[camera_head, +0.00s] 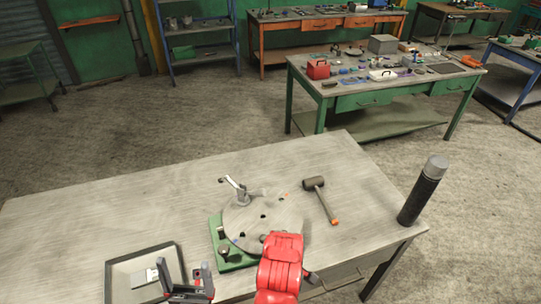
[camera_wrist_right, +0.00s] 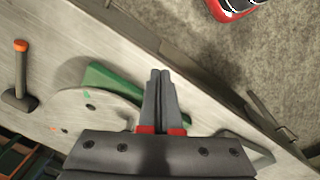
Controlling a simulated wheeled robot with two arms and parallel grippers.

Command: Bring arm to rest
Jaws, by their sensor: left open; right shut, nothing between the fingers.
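A round grey plate (camera_head: 262,222) with dark holes sits on a green base (camera_head: 237,262) on the near workbench. A small metal column (camera_head: 242,197) stands on the plate, with a pale arm (camera_head: 231,184) tilted up to the left at its top. My left gripper (camera_head: 187,279) is open and empty at the bottom, over the right edge of the tray. My right gripper (camera_wrist_right: 159,76) is shut and empty; in the right wrist view its tips overlap the green base (camera_wrist_right: 105,85) beside the plate (camera_wrist_right: 92,115). Contact cannot be told.
A shallow tray (camera_head: 133,258) holds a small metallic piece (camera_head: 144,278). A mallet (camera_head: 315,184) lies right of the plate. A black cylinder (camera_head: 420,195) stands at the right end. The bench's left part is clear. A green workbench (camera_head: 350,102) with tools stands behind.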

